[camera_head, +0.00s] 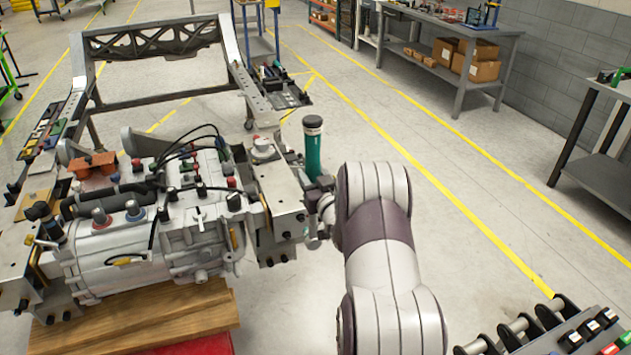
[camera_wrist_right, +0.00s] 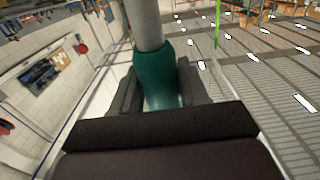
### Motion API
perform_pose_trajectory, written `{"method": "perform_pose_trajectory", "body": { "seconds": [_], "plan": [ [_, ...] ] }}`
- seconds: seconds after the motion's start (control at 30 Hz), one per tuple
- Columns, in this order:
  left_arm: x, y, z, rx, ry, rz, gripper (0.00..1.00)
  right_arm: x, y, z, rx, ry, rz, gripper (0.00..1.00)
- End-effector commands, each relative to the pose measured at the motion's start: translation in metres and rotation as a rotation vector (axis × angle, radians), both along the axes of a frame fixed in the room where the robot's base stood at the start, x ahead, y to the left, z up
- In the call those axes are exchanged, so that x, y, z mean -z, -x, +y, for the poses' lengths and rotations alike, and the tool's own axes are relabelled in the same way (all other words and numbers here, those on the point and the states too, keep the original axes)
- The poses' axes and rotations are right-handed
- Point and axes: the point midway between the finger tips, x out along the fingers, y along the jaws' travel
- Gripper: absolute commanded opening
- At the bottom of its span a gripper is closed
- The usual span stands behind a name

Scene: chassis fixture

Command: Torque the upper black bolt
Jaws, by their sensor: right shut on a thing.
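A green power tool (camera_head: 313,152) with a black cap stands nearly upright at the right side of the chassis fixture (camera_head: 165,42). My right gripper (camera_head: 320,205) is shut on it, beside the metal bracket (camera_head: 280,190). In the right wrist view the tool's green body (camera_wrist_right: 165,78) lies between the two dark fingers of the right gripper (camera_wrist_right: 160,92). Small dark bolts (camera_head: 287,235) show on the bracket's right side. I cannot tell which is the upper black bolt, or whether the tool touches one. The tool's lower end is hidden behind my gripper. My left gripper is out of view.
A silver motor unit (camera_head: 150,240) with cables fills the fixture's near part, above a wooden board (camera_head: 140,325). A rack with black rollers (camera_head: 515,330) stands at bottom right. A workbench (camera_head: 450,30) with boxes stands behind.

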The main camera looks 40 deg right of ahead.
Motion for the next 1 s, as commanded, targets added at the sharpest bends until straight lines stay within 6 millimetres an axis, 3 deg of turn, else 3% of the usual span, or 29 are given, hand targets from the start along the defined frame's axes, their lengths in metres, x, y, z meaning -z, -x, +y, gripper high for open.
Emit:
{"method": "perform_pose_trajectory", "body": {
  "seconds": [0.5,1.0],
  "plan": [
    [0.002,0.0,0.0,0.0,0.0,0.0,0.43,-0.004,-0.03,-0.009,-0.001,0.003,-0.007,0.0],
    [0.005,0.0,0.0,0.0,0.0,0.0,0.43,-0.006,-0.03,-0.009,-0.001,0.003,-0.007,0.0]
  ]
}}
